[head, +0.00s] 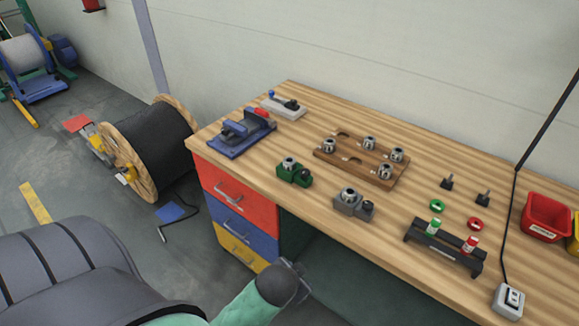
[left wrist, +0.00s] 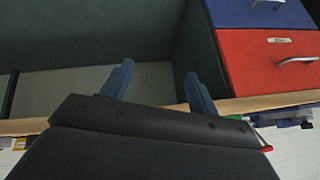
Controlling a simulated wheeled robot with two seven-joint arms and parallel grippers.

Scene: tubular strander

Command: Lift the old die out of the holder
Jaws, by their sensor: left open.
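A green holder (head: 294,173) stands on the workbench with a silver ring-shaped die (head: 289,162) seated in it. A grey holder (head: 352,205) to its right also carries a silver die (head: 349,194). I cannot tell from looks which die is the old one. In the left wrist view my left gripper (left wrist: 160,85) is open, with two blue fingers apart and nothing between them. It is near the bench's front edge, away from both holders. In the head view an arm of mine reaches up at the bottom, below the bench edge; its fingers are not clear. My right gripper is not in view.
A wooden board (head: 355,162) behind the holders bears several dies and an empty recess. A blue vise-like fixture (head: 240,135) stands at left, a black rack (head: 440,248) at right. Red bin (head: 545,218) lies far right. Drawers (head: 235,195) are under the bench.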

